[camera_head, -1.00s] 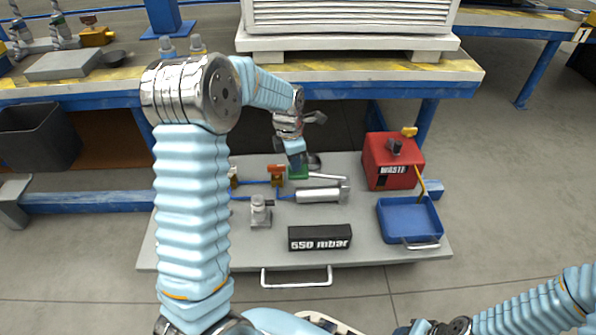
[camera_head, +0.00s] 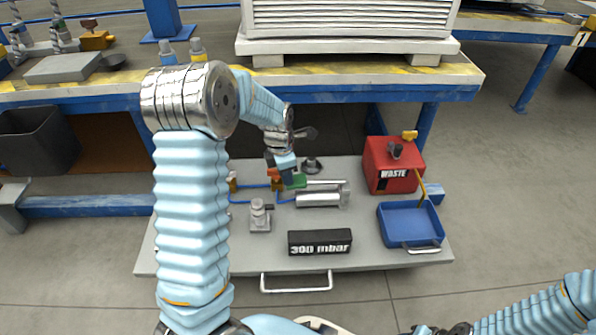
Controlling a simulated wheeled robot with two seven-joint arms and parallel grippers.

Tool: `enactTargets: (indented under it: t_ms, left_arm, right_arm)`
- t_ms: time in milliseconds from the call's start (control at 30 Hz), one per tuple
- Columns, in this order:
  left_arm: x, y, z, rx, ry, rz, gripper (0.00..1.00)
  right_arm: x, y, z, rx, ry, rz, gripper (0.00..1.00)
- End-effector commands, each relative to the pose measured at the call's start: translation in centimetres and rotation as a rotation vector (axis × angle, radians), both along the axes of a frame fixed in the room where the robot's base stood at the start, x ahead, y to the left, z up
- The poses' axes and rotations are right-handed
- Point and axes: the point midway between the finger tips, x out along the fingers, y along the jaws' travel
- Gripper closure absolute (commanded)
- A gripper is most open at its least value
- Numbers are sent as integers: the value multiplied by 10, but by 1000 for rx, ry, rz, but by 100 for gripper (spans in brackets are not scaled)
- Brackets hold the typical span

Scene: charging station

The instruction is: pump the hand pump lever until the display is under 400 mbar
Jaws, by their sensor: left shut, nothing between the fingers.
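The display (camera_head: 320,242) is a black box at the front of the cart, and it reads 300 mbar. The hand pump (camera_head: 318,200) is a silver cylinder behind it. Its lever (camera_head: 325,182) is a grey rod lying low along the pump, with a green grip (camera_head: 299,181) at its left end. My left gripper (camera_head: 285,172) is shut and empty, pointing down at the green grip. It partly covers the orange-topped valve; whether it touches the grip I cannot tell. My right gripper (camera_head: 432,329) is at the bottom edge, partly cut off.
A red waste can (camera_head: 392,166) and a blue tray (camera_head: 408,222) stand on the right of the grey cart (camera_head: 385,258). A grey valve fitting (camera_head: 260,216) stands left of the pump. A workbench (camera_head: 350,72) runs behind the cart.

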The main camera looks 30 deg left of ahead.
Motion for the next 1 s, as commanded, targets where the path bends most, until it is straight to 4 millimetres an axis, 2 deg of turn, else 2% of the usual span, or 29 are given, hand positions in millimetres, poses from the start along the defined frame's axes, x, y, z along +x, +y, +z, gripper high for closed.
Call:
enactTargets:
  t_ms: [67, 333, 467, 800, 1000]
  left_arm:
    - [-5, 4, 3, 1, 4, 1, 100]
    - [-5, 5, 2, 1, 3, 1, 100]
    - [-5, 6, 14, 2, 1, 0, 100]
    - [-10, 10, 89, 1, -2, -1, 100]
    - [-12, 13, 123, 1, 0, -1, 100]
  right_arm:
    - [0, 0, 4, 0, 0, 0, 57]
    - [0, 0, 3, 0, -2, -1, 57]
    - [0, 0, 7, 0, -1, 0, 57]
    - [-1, 0, 31, 1, 4, 3, 57]
    - [-2, 1, 40, 2, 7, 5, 57]
